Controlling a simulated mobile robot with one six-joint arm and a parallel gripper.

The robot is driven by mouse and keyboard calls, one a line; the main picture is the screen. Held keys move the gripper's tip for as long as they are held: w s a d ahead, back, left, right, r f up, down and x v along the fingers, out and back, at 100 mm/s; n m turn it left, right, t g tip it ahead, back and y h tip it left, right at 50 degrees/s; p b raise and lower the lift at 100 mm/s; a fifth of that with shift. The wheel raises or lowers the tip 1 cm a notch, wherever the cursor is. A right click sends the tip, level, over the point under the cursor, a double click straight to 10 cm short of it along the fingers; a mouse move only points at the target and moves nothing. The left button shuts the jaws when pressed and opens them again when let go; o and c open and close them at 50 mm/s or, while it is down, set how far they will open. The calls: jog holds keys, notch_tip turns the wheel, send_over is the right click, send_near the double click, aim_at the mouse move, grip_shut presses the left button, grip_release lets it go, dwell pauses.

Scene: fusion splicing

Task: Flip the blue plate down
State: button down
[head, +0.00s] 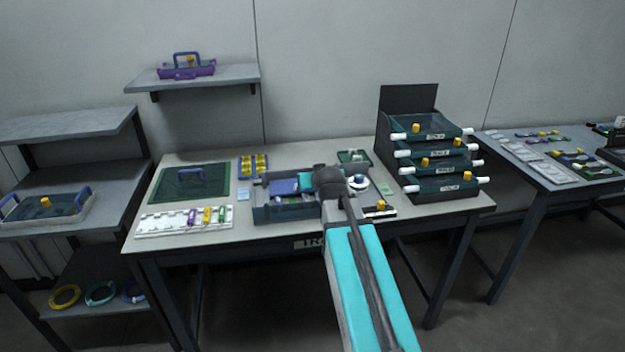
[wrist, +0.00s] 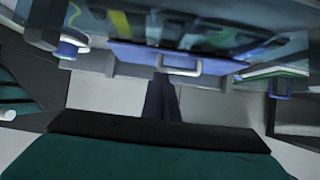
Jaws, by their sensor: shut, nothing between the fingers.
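The blue plate (wrist: 190,57) spans the upper middle of the wrist view, with a white loop handle (wrist: 183,70) on its near edge. In the head view the blue plate (head: 283,187) shows at the grey-blue splicing machine (head: 290,212) on the central table. My gripper (wrist: 162,82) shows as dark fingers, shut and empty, with the tips near the handle. I cannot tell whether they touch it. In the head view my arm's dark wrist covers the machine's right part and hides the fingertips.
A green mat (head: 165,190) and a white tray (head: 150,223) with coloured pieces lie to the left. A dark rack of drawers (head: 400,150) with white handles stands to the right. A small yellow-topped block (head: 380,208) sits near the front edge.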

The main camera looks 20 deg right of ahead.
jog(key=shift+s+a+f+g, duration=0.2)
jog(key=shift+s+f, duration=0.15)
jog(key=shift+f, duration=0.3)
jog(key=shift+s+a+f+g, duration=0.1)
jog(key=shift+s+f+g, duration=0.15)
jog(key=shift+f, duration=0.35)
jog(key=shift+r, duration=0.1)
jog(key=shift+w+r+p, duration=0.2)
jog(key=shift+r+p, duration=0.1)
jog(key=shift+r, duration=0.2)
notch_tip(320, 180, up, 5)
jog(key=w+p, duration=0.1)
jog(key=shift+t, duration=0.45)
jog(key=shift+s+a+f, duration=0.1)
jog(key=shift+s+f, duration=0.1)
jog(key=shift+s, duration=0.95)
jog(key=shift+s+f, duration=0.15)
jog(key=shift+s, duration=1)
jog(key=shift+f+b, duration=0.15)
jog(key=shift+b, duration=1.05)
jog(key=shift+s+b, duration=0.2)
jog(key=shift+b, duration=0.95)
jog(key=s+b, duration=0.1)
jog(key=b, duration=0.6)
jog(key=shift+s+a+f, duration=0.15)
jog(key=shift+s+a, duration=0.05)
jog(key=shift+s, duration=0.15)
